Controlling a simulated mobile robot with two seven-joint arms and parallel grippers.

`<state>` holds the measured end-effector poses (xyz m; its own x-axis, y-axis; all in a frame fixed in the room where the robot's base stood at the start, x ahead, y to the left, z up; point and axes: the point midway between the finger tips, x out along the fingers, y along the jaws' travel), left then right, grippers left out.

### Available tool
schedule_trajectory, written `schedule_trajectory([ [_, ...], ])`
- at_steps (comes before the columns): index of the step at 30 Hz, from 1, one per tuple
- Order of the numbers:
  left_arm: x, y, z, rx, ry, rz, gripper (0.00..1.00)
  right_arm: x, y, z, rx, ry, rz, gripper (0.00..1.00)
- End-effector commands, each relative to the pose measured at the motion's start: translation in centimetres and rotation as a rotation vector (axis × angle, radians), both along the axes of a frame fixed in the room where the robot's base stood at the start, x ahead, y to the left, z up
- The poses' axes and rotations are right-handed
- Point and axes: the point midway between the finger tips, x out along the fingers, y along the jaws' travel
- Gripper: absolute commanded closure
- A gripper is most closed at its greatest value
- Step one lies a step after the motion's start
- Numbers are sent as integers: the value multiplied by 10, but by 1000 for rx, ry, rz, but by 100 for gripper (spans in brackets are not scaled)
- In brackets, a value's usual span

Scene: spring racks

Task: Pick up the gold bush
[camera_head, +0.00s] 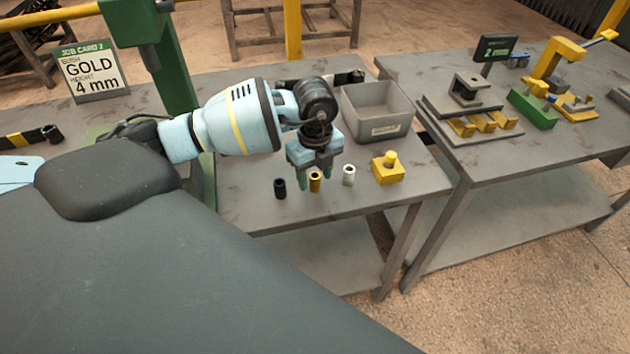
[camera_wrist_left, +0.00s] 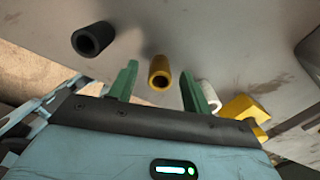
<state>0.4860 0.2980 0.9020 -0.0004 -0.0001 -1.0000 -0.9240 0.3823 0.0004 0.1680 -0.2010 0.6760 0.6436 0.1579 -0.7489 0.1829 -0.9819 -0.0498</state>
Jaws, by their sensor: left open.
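The gold bush (camera_head: 315,182) is a small upright hollow cylinder on the grey table, between a black bush (camera_head: 280,188) and a white bush (camera_head: 348,175). My left gripper (camera_head: 314,180) is above and around it in the head view, with its green fingers pointing down. In the left wrist view the gold bush (camera_wrist_left: 160,72) shows between the two open fingers (camera_wrist_left: 158,85), apart from both. The black bush (camera_wrist_left: 92,39) lies left of the fingers and the white bush (camera_wrist_left: 210,95) shows partly behind the right finger. My right gripper is not in view.
A yellow block with a knob (camera_head: 388,168) stands right of the white bush. A grey bin (camera_head: 377,112) is behind it. A job card (camera_head: 90,72) reading "GOLD 4 mm" stands at the left. A second table (camera_head: 480,165) with fixtures is at the right.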

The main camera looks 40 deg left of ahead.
Motion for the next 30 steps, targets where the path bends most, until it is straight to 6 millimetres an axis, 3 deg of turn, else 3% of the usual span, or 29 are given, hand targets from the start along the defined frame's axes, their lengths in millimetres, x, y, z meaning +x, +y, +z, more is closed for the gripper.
schedule_trajectory([
  [8, 0, 0, -4, 1, -1, 0, 51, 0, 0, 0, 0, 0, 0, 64],
  [18, 0, 0, -4, 0, -1, 1, 93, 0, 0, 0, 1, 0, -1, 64],
  [30, 1, 0, 2, -1, -3, 0, 93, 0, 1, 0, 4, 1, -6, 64],
])
